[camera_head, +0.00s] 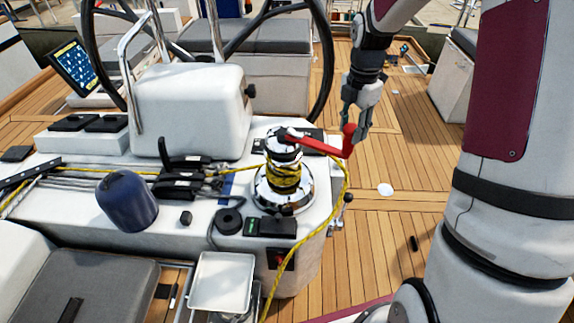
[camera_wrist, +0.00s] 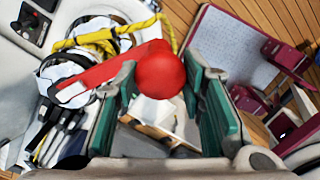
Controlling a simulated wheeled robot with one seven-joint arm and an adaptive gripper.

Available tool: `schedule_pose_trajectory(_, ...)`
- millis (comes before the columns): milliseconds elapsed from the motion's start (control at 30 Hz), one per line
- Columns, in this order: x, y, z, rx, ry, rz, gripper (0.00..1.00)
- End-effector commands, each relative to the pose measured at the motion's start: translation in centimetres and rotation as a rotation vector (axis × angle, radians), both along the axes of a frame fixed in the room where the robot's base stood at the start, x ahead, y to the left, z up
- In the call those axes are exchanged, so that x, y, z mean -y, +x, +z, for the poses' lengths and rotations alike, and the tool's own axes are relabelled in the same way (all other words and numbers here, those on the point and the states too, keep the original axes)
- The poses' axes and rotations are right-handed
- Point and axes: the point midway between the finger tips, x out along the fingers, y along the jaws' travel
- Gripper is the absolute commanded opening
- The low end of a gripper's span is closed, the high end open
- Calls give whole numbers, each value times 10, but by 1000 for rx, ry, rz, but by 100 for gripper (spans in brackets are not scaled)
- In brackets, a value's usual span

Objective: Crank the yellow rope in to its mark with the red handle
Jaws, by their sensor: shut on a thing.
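The red handle (camera_head: 322,146) sits in the top of the winch (camera_head: 283,175) and reaches out to the right. Its round knob is between my gripper's fingers. My gripper (camera_head: 354,132) is shut on the knob, above the deck to the right of the winch. In the wrist view the red knob (camera_wrist: 160,75) lies between the green finger pads of my gripper (camera_wrist: 163,90). The yellow rope (camera_head: 284,178) is wrapped around the winch drum. It runs left through black clutches (camera_head: 183,178), and its tail hangs down over the right edge. I cannot make out a mark on the rope.
A blue cylinder (camera_head: 127,201) stands left of the winch. A white tray (camera_head: 221,282) is in front. The large black wheel (camera_head: 325,60) and white pedestal (camera_head: 193,108) stand behind. Open deck (camera_head: 400,155) lies right.

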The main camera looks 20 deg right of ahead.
Motion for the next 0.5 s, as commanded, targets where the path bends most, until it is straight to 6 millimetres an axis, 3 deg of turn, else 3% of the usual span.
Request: schedule_pose_trajectory(500,10,10,0,0,-1,69,0)
